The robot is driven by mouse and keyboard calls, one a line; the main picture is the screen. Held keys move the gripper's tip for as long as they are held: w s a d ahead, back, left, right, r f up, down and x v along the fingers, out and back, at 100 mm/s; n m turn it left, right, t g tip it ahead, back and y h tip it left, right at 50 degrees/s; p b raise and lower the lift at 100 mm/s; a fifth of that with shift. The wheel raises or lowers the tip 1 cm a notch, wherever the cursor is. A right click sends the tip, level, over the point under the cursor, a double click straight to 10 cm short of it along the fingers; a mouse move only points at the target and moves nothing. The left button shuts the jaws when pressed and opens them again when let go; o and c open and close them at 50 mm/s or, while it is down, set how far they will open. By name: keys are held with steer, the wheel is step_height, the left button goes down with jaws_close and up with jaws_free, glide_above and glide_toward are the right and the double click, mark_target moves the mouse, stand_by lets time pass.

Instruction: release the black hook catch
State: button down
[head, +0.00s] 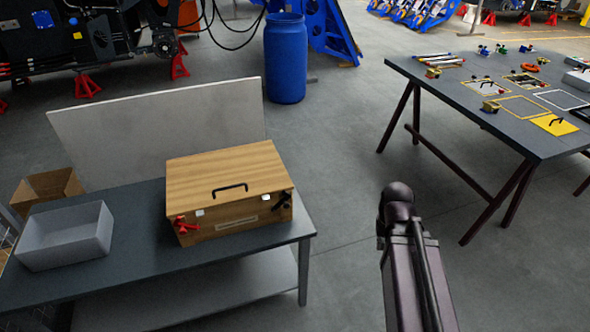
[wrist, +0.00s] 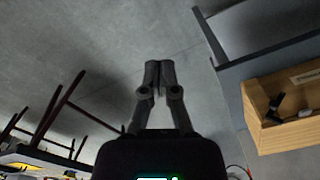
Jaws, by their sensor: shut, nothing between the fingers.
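A wooden box (head: 222,178) with a closed lid and a black handle on top stands on the dark table at the left of the head view. The black hook catch (head: 283,201) is on its front face near the right end. In the wrist view the catch (wrist: 275,104) shows on the box (wrist: 290,132) at the right edge; its exact engagement is too small to tell. My gripper (wrist: 159,64) is shut and empty, over open floor, apart from the box and to its left in the wrist view.
A red catch (head: 184,226) and two small white latches (head: 266,197) are also on the box front. A grey tray (head: 64,238) stands left of the box on the dark table (head: 150,258). A second table (head: 462,90) with tools stands at right; floor between is clear.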

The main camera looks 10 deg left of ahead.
steer(key=w+a+r+n+t+p, duration=0.1)
steer(key=w+a+r+n+p, duration=0.1)
steer(key=w+a, duration=0.8)
steer(key=w+a+r+n+t+y+p, duration=0.1)
steer(key=w+a+r+n+p, duration=0.1)
steer(key=w+a, duration=0.9)
steer(key=a+r+n, duration=0.1)
steer(key=a, duration=0.7)
steer(key=shift+w+a, duration=0.2)
steer(key=shift+w, duration=0.1)
steer(key=shift+f, duration=0.3)
steer(key=b, duration=1)
glide_above(287, 203)
steer(key=f, duration=0.9)
steer(key=shift+w+f, duration=0.3)
steer(key=shift+w, duration=0.05)
steer(key=shift+s+f+b, duration=0.25)
steer(key=shift+f+b, duration=0.55)
steer(key=shift+f, duration=0.1)
steer(key=shift+s+f+b, duration=0.2)
steer(key=shift+f+b, duration=0.6)
steer(key=shift+f, duration=0.1)
steer(key=shift+d+f, duration=0.1)
